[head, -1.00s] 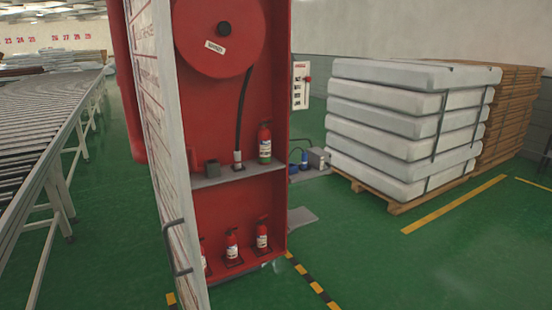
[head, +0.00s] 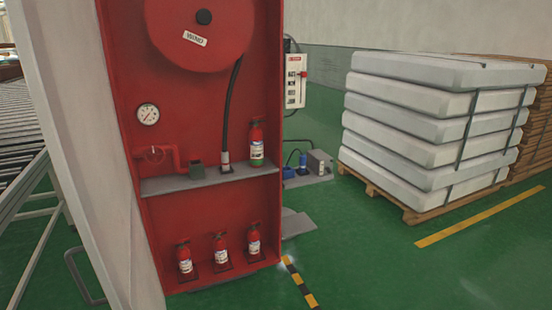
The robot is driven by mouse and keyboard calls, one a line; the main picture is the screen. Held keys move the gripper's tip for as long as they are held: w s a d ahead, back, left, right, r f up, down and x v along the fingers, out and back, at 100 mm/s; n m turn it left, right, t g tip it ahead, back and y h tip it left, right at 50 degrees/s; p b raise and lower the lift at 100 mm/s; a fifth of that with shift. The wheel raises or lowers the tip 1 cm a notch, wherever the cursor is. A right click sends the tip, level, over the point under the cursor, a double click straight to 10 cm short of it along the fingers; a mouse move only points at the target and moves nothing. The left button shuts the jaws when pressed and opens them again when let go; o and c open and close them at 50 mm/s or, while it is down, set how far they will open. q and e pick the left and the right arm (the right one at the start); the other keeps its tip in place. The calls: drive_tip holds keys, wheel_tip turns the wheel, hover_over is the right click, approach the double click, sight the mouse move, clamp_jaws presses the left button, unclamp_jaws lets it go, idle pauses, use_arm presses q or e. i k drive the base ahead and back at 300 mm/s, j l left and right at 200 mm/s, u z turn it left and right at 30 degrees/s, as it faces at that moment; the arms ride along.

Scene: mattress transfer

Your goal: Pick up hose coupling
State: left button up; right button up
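The hose coupling (head: 225,161) is a small grey and white piece at the lower end of a black hose (head: 231,105). It stands upright on the grey shelf (head: 190,182) inside the open red fire cabinet (head: 185,95). The hose comes down from the red reel (head: 200,42) at the top. Neither of my grippers is in the head view.
The open cabinet door (head: 90,140) stands at the left, with a handle near the floor. Several extinguishers (head: 220,248) stand at the cabinet's bottom. A strapped mattress stack (head: 430,125) on a pallet is at the right. The green floor (head: 390,275) in front is clear.

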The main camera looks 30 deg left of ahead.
sight(224, 156)
drive_tip(key=i+l+u, duration=0.15)
drive_tip(key=i, duration=0.25)
drive_tip(key=i+u, duration=0.15)
drive_tip(key=i, duration=0.2)
drive_tip(key=i+l+u, duration=0.2)
drive_tip(key=i+u, duration=0.65)
drive_tip(key=u, duration=0.15)
drive_tip(key=i+l+u, duration=0.1)
drive_tip(key=i+u, duration=0.2)
drive_tip(key=u, duration=0.15)
